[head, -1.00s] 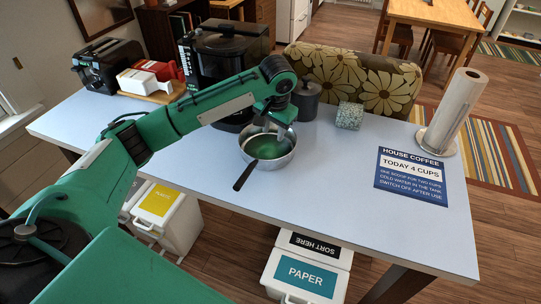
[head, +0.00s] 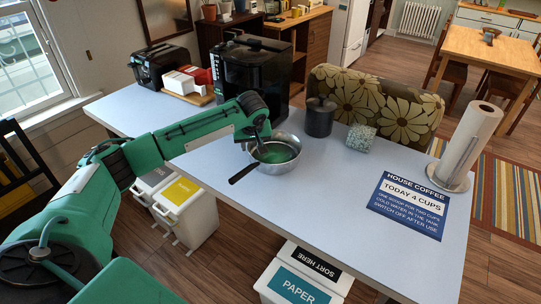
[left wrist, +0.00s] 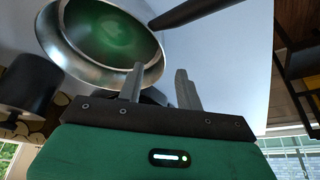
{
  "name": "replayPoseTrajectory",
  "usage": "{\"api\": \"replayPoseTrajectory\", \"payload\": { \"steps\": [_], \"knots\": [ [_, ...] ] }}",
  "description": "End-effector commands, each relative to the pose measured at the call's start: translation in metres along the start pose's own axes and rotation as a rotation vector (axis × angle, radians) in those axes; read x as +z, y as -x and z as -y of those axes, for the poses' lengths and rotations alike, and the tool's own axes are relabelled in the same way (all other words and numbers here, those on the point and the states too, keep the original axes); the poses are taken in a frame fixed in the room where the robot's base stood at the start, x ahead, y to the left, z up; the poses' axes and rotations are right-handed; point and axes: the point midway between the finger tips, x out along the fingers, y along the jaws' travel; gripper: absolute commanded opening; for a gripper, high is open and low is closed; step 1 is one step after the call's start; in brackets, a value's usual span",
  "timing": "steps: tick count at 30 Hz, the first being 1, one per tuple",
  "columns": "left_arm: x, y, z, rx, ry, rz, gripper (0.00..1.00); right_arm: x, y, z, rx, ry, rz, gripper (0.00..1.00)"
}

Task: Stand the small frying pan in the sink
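The small frying pan (head: 284,165), silver outside and greenish inside, sits upright on the pale table. Its black handle (head: 243,174) points toward the front left. My left gripper (head: 259,146) is over the back left of the pan's rim. In the left wrist view, the two grey fingers (left wrist: 160,88) stand apart with a gap between them, and the pan (left wrist: 98,38) lies beyond them, its handle (left wrist: 200,10) running to the upper right. The fingers look empty; contact with the rim cannot be told. No sink shows. My right gripper is not in view.
A black coffee machine (head: 255,75) stands behind the pan. A dark canister (head: 319,117) and a speckled cube (head: 360,138) are to its right. A blue sign (head: 409,204) and a paper towel roll (head: 470,145) are farther right. The table's front middle is clear.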

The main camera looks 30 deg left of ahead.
Motion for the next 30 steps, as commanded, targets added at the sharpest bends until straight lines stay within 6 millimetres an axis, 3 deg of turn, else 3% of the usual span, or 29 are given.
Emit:
{"api": "replayPoseTrajectory", "payload": {
  "steps": [3,10,20,29,30],
  "knots": [
    [0.000,-0.016,-0.001,0.000,-0.001,0.001,0.36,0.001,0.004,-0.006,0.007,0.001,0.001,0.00],
    [-0.002,-0.031,0.001,-0.001,-0.003,0.001,0.36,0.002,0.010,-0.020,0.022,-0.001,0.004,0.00],
    [-0.008,-0.072,0.006,0.000,-0.002,0.001,0.36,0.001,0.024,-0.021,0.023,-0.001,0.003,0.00],
    [-0.007,-0.077,0.006,0.001,-0.003,0.000,0.36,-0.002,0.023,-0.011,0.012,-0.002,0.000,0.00],
    [-0.007,-0.077,0.006,0.001,-0.003,0.000,0.28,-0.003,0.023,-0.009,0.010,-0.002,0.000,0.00]
  ]
}}
